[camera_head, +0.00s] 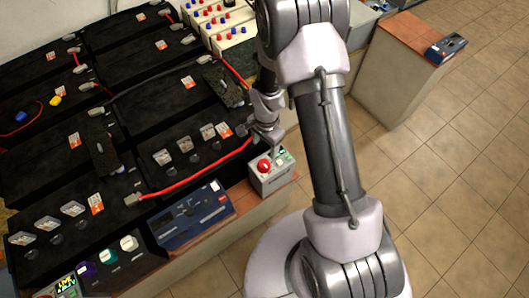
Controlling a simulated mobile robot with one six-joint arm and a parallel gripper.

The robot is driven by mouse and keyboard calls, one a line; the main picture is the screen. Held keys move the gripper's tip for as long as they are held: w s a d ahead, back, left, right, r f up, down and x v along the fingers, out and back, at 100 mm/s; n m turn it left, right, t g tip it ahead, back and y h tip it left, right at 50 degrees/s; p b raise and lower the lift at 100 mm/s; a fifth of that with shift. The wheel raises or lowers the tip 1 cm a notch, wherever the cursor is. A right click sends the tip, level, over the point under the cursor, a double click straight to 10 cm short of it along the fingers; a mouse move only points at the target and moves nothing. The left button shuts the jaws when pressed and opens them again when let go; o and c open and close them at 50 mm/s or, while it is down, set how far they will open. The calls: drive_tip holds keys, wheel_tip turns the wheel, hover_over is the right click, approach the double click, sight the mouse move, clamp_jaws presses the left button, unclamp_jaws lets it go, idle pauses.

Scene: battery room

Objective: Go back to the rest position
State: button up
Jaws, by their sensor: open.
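My arm reaches across the middle of the view from my base at the bottom. My gripper (272,146) points down just above a small grey control box (272,183). The box has a red button (264,166) on its left and a green button (283,154) on its right. The gripper is open and holds nothing that I can see. The fingertips are close to the top of the box; I cannot tell whether they touch it. My forearm hides part of the floor and bench behind it.
Black batteries (176,102) with red cables (195,178) fill the bench at left. A blue box (192,216) stands at its front edge. White batteries (222,30) are behind. A dark device (446,47) lies on a low ledge (400,33). Tiled floor (450,180) at right is clear.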

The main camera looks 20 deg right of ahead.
wheel_tip(320, 180, up, 4)
drive_tip(key=shift+s+f+p, duration=0.1)
drive_tip(key=shift+f+p, duration=0.05)
drive_tip(key=shift+p, duration=0.15)
drive_tip(key=s+a+r+n+t+b, duration=0.1)
drive_tip(key=s+r+n+t+b, duration=0.15)
drive_tip(key=r, duration=1.45)
drive_tip(key=s+a+r+n+t+y+b, duration=0.1)
drive_tip(key=s+r+n+b, duration=0.1)
drive_tip(key=s+r, duration=0.3)
drive_tip(key=s+a+r+n+t+b, duration=0.1)
drive_tip(key=s+r, duration=0.4)
drive_tip(key=s, duration=0.5)
drive_tip(key=shift+s+a+n+t+y+b, duration=0.4)
drive_tip(key=shift+a+n, duration=0.2)
drive_tip(key=shift+n, duration=0.65)
